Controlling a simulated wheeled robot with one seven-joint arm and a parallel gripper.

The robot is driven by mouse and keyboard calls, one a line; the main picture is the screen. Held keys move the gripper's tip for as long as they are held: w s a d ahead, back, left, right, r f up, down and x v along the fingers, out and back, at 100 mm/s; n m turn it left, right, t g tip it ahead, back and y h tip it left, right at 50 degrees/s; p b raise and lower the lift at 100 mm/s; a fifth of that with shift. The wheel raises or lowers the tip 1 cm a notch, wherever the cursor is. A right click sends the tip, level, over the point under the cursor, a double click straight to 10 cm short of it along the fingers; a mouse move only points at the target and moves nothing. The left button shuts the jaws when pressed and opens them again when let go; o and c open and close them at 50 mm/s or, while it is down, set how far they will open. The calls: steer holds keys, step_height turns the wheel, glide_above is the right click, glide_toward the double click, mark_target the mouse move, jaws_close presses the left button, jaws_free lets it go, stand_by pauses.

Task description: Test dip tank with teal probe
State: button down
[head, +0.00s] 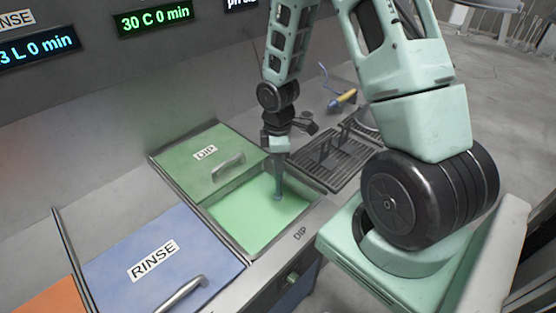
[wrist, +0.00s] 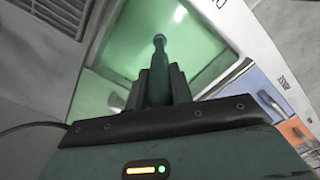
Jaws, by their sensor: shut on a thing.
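The dip tank (head: 232,237) is partly open, with light green liquid (head: 250,212) showing in front of its green lid (head: 200,160) marked DIP. My gripper (head: 278,150) is above the open part and shut on the teal probe (head: 278,184), which points down. The probe's lower end is at the liquid; I cannot tell how deep it reaches. In the wrist view the probe (wrist: 159,65) extends from between the fingers (wrist: 160,85) over the green tank. The top of the probe is hidden in the gripper.
A blue RINSE lid (head: 150,255) with a handle lies closed at the left. Dark slatted racks (head: 330,160) lie right of the tank, with a yellow-handled tool (head: 343,99) behind. Displays (head: 153,18) hang on the back wall; one reads 30 C 0 min.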

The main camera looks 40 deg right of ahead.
mark_target(278, 195)
steer(key=shift+f+b, duration=4.5)
steer(key=shift+f, duration=1.45)
steer(key=shift+r, duration=0.1)
step_height(278, 195, up, 15)
steer(key=p, duration=1.3)
steer(key=shift+p, duration=0.35)
